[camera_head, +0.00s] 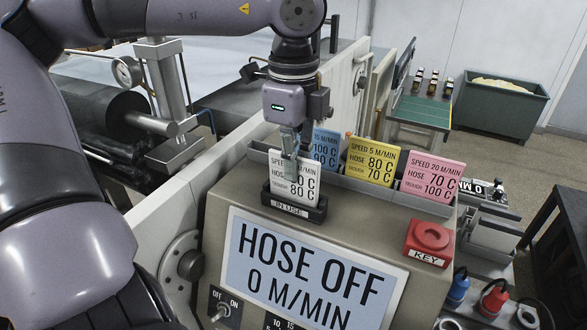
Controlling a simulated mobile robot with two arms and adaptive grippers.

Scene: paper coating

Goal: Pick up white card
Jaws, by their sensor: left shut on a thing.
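The white card (304,190) stands upright in the black "IN USE" holder (292,210) on top of the control box. Black print on it is partly hidden by my gripper. My left gripper (290,152) points down from above and is shut on the card's upper edge. The card's lower edge is in or right at the holder's slot; I cannot tell whether it is lifted. My right gripper is not in view.
Blue (326,148), yellow (371,161) and pink (432,178) cards stand in a grey rack behind. The display (308,272) reads HOSE OFF, 0 M/MIN. A green bin (499,106) stands far back.

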